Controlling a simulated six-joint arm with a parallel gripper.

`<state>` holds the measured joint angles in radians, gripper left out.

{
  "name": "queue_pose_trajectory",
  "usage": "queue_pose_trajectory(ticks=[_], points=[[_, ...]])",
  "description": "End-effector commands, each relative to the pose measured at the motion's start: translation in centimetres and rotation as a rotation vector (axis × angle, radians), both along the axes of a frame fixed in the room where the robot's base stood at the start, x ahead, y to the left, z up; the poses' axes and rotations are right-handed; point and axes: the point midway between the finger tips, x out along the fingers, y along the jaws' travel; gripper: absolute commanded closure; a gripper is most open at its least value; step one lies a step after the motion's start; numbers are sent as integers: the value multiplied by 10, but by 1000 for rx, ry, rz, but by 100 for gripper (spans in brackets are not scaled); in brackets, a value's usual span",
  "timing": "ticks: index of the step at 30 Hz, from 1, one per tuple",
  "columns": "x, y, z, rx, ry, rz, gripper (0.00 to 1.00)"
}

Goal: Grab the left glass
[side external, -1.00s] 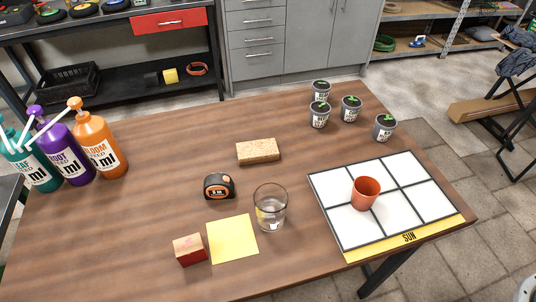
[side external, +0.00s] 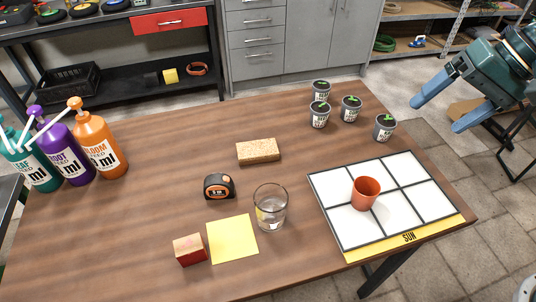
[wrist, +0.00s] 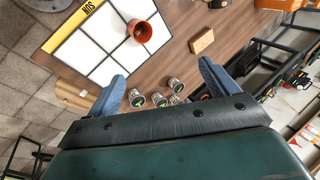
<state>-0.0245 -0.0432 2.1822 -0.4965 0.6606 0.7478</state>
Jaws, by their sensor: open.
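One clear glass (side external: 270,208) stands upright on the wooden table in the side external view, at the right of a yellow paper square. I see no second clear glass. My gripper (side external: 442,109) is at the upper right of the side external view, beyond the table's right edge, with its blue fingers apart and nothing between them. The wrist view shows the same open fingers of my gripper (wrist: 163,88). The clear glass does not show in the wrist view.
A white grid board (side external: 335,215) holds a terracotta pot (side external: 366,193). Several small seedling pots (side external: 351,108) stand behind it. The front left is clear.

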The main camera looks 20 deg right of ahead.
Motion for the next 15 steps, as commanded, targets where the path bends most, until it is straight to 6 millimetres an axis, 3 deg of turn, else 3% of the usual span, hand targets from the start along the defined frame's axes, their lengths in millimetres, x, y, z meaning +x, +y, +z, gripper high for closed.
queue_pose_trajectory(ticks=[15], points=[[57,65,-62,285,316,-171,14]])
